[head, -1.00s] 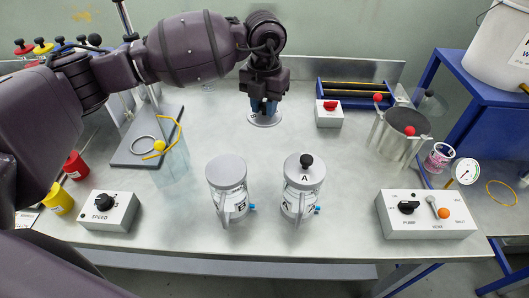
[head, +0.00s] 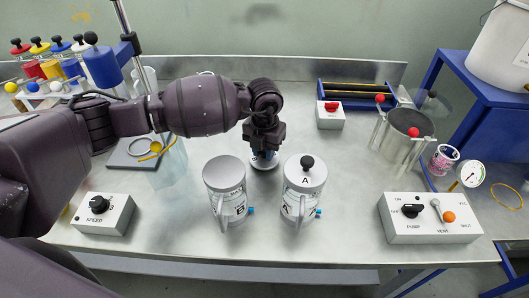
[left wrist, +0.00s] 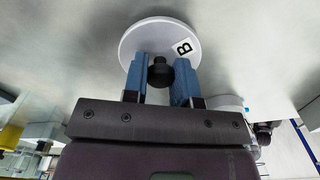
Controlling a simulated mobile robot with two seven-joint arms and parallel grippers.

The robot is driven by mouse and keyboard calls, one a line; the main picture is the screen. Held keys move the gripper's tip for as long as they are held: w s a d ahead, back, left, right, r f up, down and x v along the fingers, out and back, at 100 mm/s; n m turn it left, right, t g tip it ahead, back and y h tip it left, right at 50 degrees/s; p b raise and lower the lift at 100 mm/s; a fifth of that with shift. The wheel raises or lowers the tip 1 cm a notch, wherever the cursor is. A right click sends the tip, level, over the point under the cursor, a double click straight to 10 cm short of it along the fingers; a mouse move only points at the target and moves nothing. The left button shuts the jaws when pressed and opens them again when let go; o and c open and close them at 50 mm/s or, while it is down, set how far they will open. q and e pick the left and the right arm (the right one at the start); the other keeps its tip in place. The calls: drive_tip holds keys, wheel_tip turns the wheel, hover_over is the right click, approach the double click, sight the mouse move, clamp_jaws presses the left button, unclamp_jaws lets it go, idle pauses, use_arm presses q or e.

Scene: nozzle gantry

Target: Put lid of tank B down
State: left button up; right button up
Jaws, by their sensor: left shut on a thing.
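The lid of tank B is a round pale disc (head: 263,165) with a black knob. It shows in the left wrist view with its "B" label (left wrist: 184,47). My left gripper (head: 264,153) is shut on the knob, which sits between the blue fingers in the left wrist view (left wrist: 160,73). The lid is just behind the two tanks; I cannot tell whether it touches the bench. Tank B (head: 228,205) stands upright at the front middle, with no knob on its grey top. Tank A (head: 302,202) stands to its right with its knobbed lid on. My right gripper is not in view.
A speed box (head: 103,214) stands at the front left and a pump control box (head: 430,218) at the front right. A small box with a red switch (head: 330,115) and a round vessel (head: 402,135) stand farther back right. The bench between is mostly clear.

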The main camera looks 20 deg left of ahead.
use_arm(q)
drive_tip(key=shift+f, duration=0.55)
drive_tip(key=shift+f, duration=0.15)
drive_tip(key=o, duration=0.9)
